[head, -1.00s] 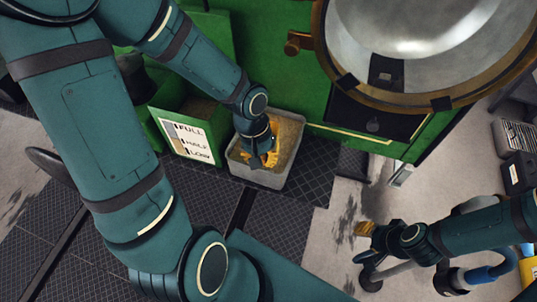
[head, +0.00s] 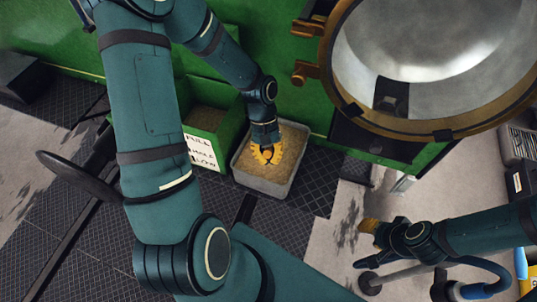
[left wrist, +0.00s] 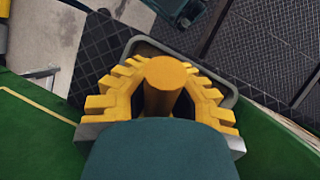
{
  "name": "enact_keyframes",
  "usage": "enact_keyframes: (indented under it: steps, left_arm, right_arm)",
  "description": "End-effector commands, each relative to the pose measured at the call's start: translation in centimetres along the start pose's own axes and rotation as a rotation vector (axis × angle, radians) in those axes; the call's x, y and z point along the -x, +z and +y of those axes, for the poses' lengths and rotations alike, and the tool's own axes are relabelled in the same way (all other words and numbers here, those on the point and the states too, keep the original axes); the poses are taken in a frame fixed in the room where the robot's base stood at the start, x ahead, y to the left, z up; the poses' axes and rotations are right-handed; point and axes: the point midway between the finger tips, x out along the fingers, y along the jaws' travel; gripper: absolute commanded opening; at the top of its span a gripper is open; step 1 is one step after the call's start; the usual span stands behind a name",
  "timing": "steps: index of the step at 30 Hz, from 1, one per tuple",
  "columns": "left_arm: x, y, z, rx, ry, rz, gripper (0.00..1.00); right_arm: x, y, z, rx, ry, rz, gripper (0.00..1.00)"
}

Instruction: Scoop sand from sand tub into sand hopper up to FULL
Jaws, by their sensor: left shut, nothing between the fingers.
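The grey sand tub (head: 243,180) stands on the dark grid floor against the green tram side, with pale sand in it. The green sand hopper (head: 236,124) stands beside it on the left. Sand (head: 206,118) lies inside it below the rim, and its white level label (head: 201,152) is partly hidden by my left arm. My left gripper (head: 265,157), with yellow fingers, points down over the tub's sand; I cannot tell whether it touches. A round orange-brown piece (left wrist: 168,75) shows amid its fingers in the left wrist view. No scoop is clearly recognizable. My right gripper (head: 370,226) is off to the right; its jaws are unclear.
A large round brass-rimmed opening (head: 430,45) stands out from the green tram side (head: 290,25) at upper right. A dark box (head: 22,77) lies at far left. Concrete floor (head: 320,240) is clear between the tub and my right arm.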

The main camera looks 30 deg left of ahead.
Motion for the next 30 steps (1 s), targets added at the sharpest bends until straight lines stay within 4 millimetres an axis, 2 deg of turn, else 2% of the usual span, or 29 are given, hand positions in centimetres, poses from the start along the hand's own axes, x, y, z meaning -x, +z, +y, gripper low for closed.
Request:
enact_keyframes:
  steps: [17,20,26,30]
  left_arm:
    - [-4.4,-3.7,-0.8,0.002,0.000,-0.007,0.00]
    - [-4.9,-4.2,-0.9,-0.015,-0.003,0.068,0.00]
    - [-5.7,-5.2,-1.0,-0.032,-0.001,0.173,0.00]
    - [-4.6,-4.3,-0.8,-0.050,-0.003,0.263,0.00]
  right_arm:
    - [-0.2,0.0,0.1,0.000,0.000,0.000,0.41]
    - [-0.2,0.0,0.1,0.000,0.000,0.000,0.41]
    - [-2.4,0.4,1.0,-0.004,0.002,0.001,0.41]
    - [-3.5,0.5,1.3,-0.004,0.003,0.002,0.41]
